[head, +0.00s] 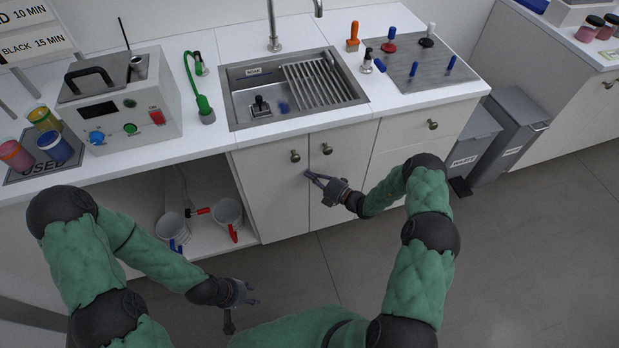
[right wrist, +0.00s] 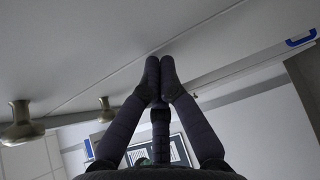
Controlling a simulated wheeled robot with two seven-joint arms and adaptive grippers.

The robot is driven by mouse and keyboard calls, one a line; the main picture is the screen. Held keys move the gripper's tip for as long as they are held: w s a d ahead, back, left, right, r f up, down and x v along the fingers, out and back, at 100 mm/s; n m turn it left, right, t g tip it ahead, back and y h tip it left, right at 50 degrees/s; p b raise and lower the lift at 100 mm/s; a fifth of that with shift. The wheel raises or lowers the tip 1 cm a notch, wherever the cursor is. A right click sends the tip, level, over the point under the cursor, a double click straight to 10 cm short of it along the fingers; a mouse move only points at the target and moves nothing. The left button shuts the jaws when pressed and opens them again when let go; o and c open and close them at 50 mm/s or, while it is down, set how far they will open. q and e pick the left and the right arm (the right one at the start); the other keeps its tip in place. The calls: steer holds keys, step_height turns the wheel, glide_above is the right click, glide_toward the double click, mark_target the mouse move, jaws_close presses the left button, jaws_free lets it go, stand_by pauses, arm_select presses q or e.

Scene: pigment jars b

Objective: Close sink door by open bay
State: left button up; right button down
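The sink door by the open bay (head: 268,200) is the left of two pale doors under the sink, with a round knob (head: 295,155) at its upper right. It looks flush or nearly flush with the right sink door (head: 345,165); a small gap cannot be ruled out. My right gripper (head: 307,174) is below the knobs, by the seam between the doors. In the right wrist view its fingertips (right wrist: 160,70) are together with nothing between them, at or very near the door face; contact is unclear. My left gripper (head: 254,292) is low above the floor, open and empty.
The open bay (head: 190,205) left of the door holds two buckets (head: 229,212) and red- and blue-handled tools. Above are the sink (head: 240,112) and white counter. Grey bins (head: 515,125) stand at the right. The floor (head: 400,290) in front is clear.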

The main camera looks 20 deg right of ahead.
steer(key=shift+w+d+r, duration=0.1)
steer(key=shift+w+d, duration=0.05)
steer(key=a+p+v, duration=0.1)
steer(key=p+v, duration=0.2)
steer(key=v, duration=1)
steer(key=shift+s, duration=0.5)
steer(key=shift+a, duration=0.1)
steer(key=s+a+f+n+g+y, duration=0.2)
steer(key=s+a+f+n+g, duration=0.2)
steer(key=s+a+n+g, duration=0.95)
steer(key=s+a+r+n+h, duration=0.1)
steer(key=s+n+h, duration=0.3)
steer(key=n, duration=1.1)
steer(key=s+a+n+h, duration=0.3)
steer(key=s+n+h, duration=0.1)
steer(key=n, duration=1.1)
steer(key=shift+s+a+r+n+h, duration=0.35)
steer(key=shift+s+a+h, duration=0.05)
steer(key=shift+s, duration=0.35)
